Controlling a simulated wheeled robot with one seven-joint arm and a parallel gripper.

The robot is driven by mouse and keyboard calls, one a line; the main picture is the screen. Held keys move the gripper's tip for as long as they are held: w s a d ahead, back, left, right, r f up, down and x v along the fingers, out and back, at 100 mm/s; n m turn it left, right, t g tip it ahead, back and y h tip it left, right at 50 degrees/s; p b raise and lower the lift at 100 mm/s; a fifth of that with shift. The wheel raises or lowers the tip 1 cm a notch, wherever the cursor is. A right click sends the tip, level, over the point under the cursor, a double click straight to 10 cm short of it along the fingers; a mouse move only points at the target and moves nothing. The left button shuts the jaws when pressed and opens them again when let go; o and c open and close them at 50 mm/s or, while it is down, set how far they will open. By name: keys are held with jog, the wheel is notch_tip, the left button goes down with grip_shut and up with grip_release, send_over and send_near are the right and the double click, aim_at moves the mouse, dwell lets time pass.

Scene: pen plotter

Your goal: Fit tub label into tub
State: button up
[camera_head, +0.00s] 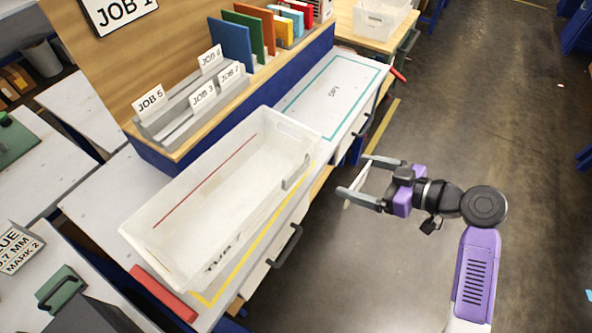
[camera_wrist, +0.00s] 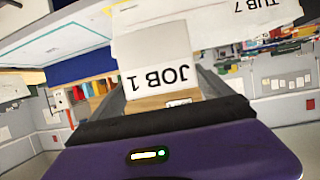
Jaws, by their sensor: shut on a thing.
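The tub (camera_head: 160,262) is a long translucent white box on the bench, empty inside, with a red line along its far inner wall. A grey clip-like holder (camera_head: 297,170) sits on its right-hand wall. My gripper (camera_head: 354,176) is shut on a thin white card (camera_head: 357,187), the tub label, over the aisle to the right of the tub and apart from it. In the wrist view the card (camera_wrist: 155,45) stands between the fingers and reads "JOB 1" upside down. Behind it, a white surface (camera_wrist: 225,22) reads "TUB 7", also upside down.
A grey rack (camera_head: 180,112) of job cards stands on the shelf behind the tub. A teal-outlined space (camera_head: 335,90) on the bench is clear. A red block (camera_head: 162,292) lies by the tub's near end. Drawer handles (camera_head: 284,246) stick out along the bench front.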

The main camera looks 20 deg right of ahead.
jog(key=w+a, duration=0.5)
jog(key=w, duration=0.3)
jog(key=w+a, duration=0.4)
jog(key=w, duration=0.4)
jog(key=shift+s+f+b, duration=0.2)
jog(key=shift+f+b, duration=0.75)
jog(key=shift+f, duration=0.8)
jog(key=shift+s+f+b, duration=0.2)
jog(key=shift+f+b, duration=0.75)
jog(key=shift+f, duration=0.75)
jog(key=shift+f, duration=0.2)
jog(key=o, duration=1.1)
jog(key=shift+r, duration=0.1)
jog(key=shift+c, duration=0.2)
